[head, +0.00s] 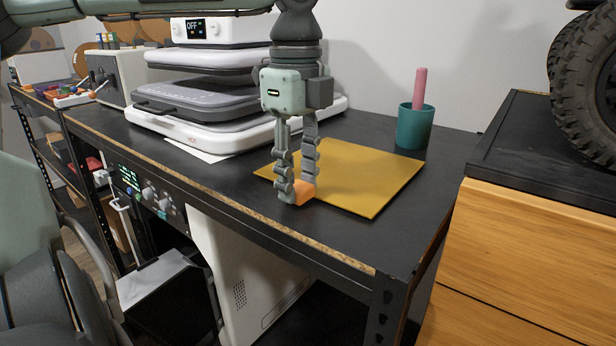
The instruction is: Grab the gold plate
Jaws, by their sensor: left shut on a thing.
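The gold plate (361,174) is a flat, square sheet lying on the black tabletop. My left gripper (294,189) points down at the plate's near left edge. Its fingers are shut on a small orange block (304,191) between the fingertips. I cannot tell whether the block rests on the plate or is just above it. The fingers cover part of the plate's left side. My right gripper is not in view.
A teal cup (415,127) holding a pink stick (419,88) stands behind the plate. A white and grey press-like machine (205,103) stands to the left. A wooden cabinet (537,230) with a large black tyre (588,85) on top is at right.

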